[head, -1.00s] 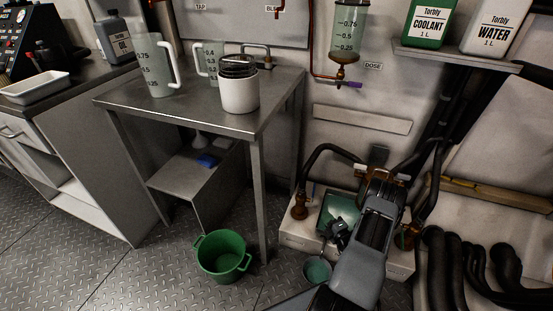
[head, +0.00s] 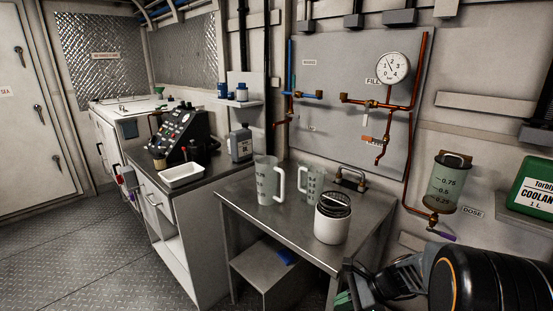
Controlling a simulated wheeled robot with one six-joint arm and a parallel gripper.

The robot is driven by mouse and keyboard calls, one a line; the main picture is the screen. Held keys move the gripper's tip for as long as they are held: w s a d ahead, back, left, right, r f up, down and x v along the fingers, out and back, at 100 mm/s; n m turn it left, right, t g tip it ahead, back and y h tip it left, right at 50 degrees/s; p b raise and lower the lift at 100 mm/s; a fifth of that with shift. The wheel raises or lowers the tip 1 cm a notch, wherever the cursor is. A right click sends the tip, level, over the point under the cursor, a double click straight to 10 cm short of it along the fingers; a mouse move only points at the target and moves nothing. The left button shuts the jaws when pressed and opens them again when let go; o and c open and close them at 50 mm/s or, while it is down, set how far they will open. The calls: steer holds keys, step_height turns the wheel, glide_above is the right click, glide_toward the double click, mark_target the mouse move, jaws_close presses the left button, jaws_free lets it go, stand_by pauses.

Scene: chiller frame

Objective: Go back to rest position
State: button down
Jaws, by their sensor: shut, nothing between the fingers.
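My gripper (head: 350,290) shows at the bottom of the head view, right of centre, partly cut off by the lower edge. It is shut and empty. My dark arm reaches in from the lower right corner behind it. In the picture the gripper overlaps the front right part of the steel table (head: 238,196); I cannot tell how far apart they are.
On the table stand two clear measuring jugs (head: 267,182) (head: 312,184) and a white canister with a dark top (head: 332,225). A dosing cylinder (head: 447,185) and a green coolant bottle (head: 538,188) are at right. A white tray (head: 183,176) is on the left counter. The floor at left is clear.

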steer(key=s+r+n+t+h+p, duration=0.1)
steer(key=s+r+n+h+p, duration=0.3)
steer(key=r+n, duration=0.5)
steer(key=s+r+n+t+h+p, duration=0.1)
steer(key=s+r+n+h+p, duration=0.4)
steer(key=r+n, duration=0.4)
step_height(320, 180, up, 3)
steer(key=shift+s+a+r+h+p, duration=0.15)
steer(key=shift+s+a+h+p, duration=0.2)
steer(key=shift+p, duration=0.35)
